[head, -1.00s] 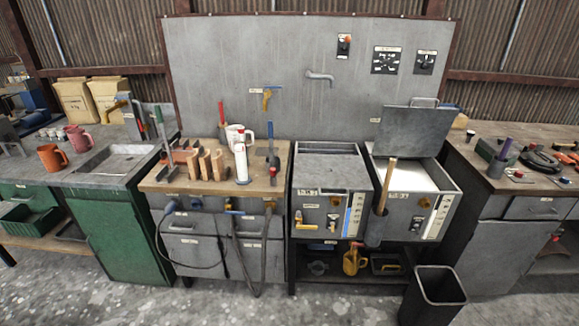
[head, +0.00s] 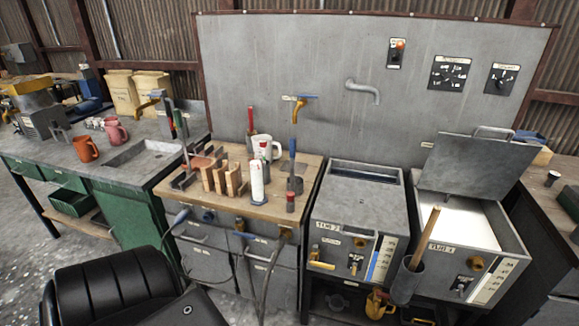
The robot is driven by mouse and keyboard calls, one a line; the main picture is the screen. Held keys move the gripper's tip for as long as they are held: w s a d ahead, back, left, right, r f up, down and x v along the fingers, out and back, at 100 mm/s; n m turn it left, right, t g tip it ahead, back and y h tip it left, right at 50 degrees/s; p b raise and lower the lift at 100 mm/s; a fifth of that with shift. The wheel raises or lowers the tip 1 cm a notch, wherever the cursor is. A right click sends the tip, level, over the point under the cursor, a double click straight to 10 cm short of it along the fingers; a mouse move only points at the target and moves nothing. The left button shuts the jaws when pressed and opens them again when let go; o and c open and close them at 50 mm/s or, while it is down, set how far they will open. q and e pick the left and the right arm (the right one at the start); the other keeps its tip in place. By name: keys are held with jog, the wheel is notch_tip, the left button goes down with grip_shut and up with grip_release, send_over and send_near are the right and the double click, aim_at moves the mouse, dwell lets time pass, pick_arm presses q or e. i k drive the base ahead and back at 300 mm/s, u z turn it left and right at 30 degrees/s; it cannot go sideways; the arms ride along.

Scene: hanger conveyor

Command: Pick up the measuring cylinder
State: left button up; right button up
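A slim white upright cylinder (head: 257,182) stands on the wooden-topped bench (head: 276,204), near its front edge. It looks most like the measuring cylinder, but I cannot make out any scale on it. A white jug with a handle (head: 264,148) stands behind it. Neither of my grippers is in view, and nothing touches the cylinder.
Wooden blocks (head: 222,178) stand left of the cylinder. Upright tools with red and blue handles (head: 293,165) stand behind and right. Two grey tanks (head: 360,212) adjoin the bench on the right.

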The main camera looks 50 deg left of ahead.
aim_at(258, 197)
jog(key=u, duration=0.35)
jog(key=i, duration=0.95)
jog(key=u, duration=0.65)
